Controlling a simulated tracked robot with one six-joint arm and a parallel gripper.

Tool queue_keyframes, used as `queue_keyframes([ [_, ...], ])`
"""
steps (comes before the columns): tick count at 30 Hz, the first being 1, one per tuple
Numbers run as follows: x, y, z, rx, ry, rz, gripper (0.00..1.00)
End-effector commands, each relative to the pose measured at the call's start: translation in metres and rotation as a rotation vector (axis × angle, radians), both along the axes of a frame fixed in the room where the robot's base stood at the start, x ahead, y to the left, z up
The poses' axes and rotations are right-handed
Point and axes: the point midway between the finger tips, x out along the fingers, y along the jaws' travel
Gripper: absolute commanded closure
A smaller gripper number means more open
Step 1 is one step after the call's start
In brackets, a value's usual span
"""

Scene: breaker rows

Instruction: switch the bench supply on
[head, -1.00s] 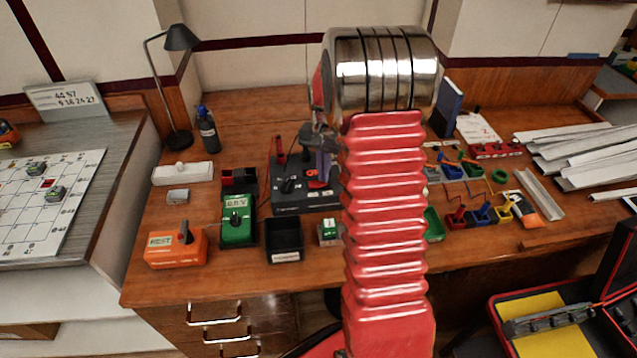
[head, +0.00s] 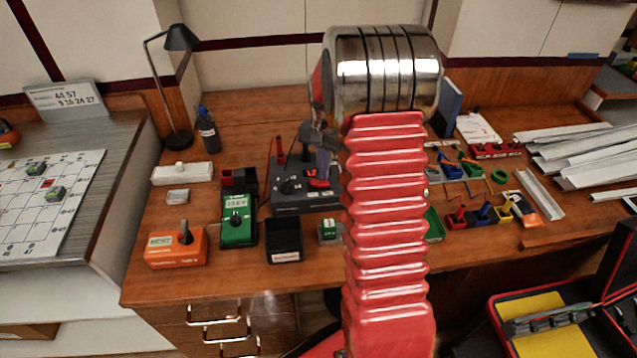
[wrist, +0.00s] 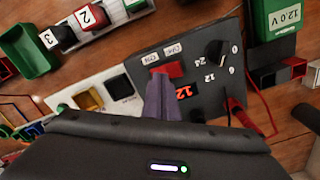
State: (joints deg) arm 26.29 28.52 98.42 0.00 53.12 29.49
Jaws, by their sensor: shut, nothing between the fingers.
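The bench supply (head: 290,206) is a dark box on the bench, partly hidden behind my arm in the head view. The green meter (wrist: 285,18) reads 12.0 V.
An orange box (head: 176,248), a black bin (head: 284,240) and a small green-labelled block (head: 329,230) stand in front of the supply. A red lead (wrist: 258,100) runs from the panel. A white panel with a yellow switch (wrist: 89,97) adjoins it.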

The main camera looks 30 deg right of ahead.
Motion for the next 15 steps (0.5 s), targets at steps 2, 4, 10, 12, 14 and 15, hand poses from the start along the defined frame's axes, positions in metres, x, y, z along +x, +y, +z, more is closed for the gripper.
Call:
queue_keyframes([
  [2, 0.001, 0.0, 0.005, -0.001, -0.002, 0.0, 1.0],
  [4, 0.001, 0.0, 0.009, -0.002, -0.003, 0.0, 1.0],
  [10, 0.001, 0.0, 0.02, -0.001, -0.002, 0.0, 1.0],
  [12, 0.001, 0.0, 0.024, -0.001, -0.002, 0.0, 1.0],
  [14, 0.001, 0.0, 0.028, -0.001, -0.002, 0.0, 1.0],
  [15, 0.0, 0.0, 0.03, -0.001, -0.002, 0.0, 1.0],
])
